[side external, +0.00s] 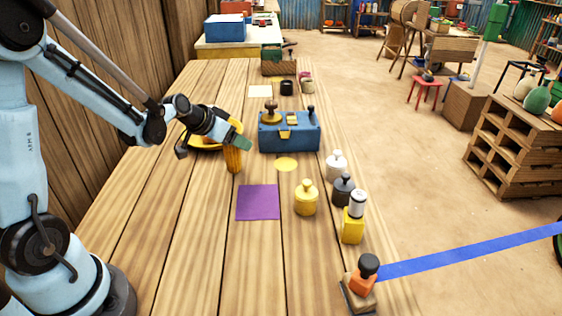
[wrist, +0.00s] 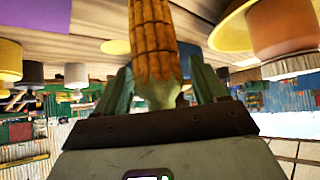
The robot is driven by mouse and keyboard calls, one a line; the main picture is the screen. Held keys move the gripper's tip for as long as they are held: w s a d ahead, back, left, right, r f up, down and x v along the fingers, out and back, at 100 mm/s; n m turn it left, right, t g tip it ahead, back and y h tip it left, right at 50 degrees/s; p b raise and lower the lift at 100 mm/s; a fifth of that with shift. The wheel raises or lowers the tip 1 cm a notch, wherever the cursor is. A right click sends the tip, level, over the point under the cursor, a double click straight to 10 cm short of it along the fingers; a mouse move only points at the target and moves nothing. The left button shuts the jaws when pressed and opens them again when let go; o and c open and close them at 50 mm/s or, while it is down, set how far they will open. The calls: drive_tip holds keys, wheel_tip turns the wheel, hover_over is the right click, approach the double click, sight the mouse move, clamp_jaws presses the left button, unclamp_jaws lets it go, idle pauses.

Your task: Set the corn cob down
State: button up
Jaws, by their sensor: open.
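The corn cob (side external: 233,161) is orange-yellow and upright, its lower end at or just above the wooden table (side external: 200,260); I cannot tell for sure whether it touches. In the wrist view the cob (wrist: 153,40) stands between the two green fingers, its pale green end towards the palm. My gripper (side external: 236,142) is open around the cob's top, with a finger on each side. A yellow dish (side external: 203,147) is just left of the cob, partly hidden by my gripper. The blue balance box (side external: 290,138) stands to the right and behind.
A purple square (side external: 258,203) lies bare in front of the cob. A yellow disc (side external: 286,164) lies before the blue box. A yellow weight (side external: 306,199), a white weight (side external: 336,165) and a black weight (side external: 342,190) stand right. An orange stamp-like object (side external: 365,282) sits at the near edge.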

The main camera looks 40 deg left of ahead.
drive_tip(key=shift+w+f, duration=0.25)
drive_tip(key=shift+f, duration=0.05)
drive_tip(key=shift+c, duration=0.5)
drive_tip(key=c, duration=1.1)
drive_tip(key=shift+r, duration=0.15)
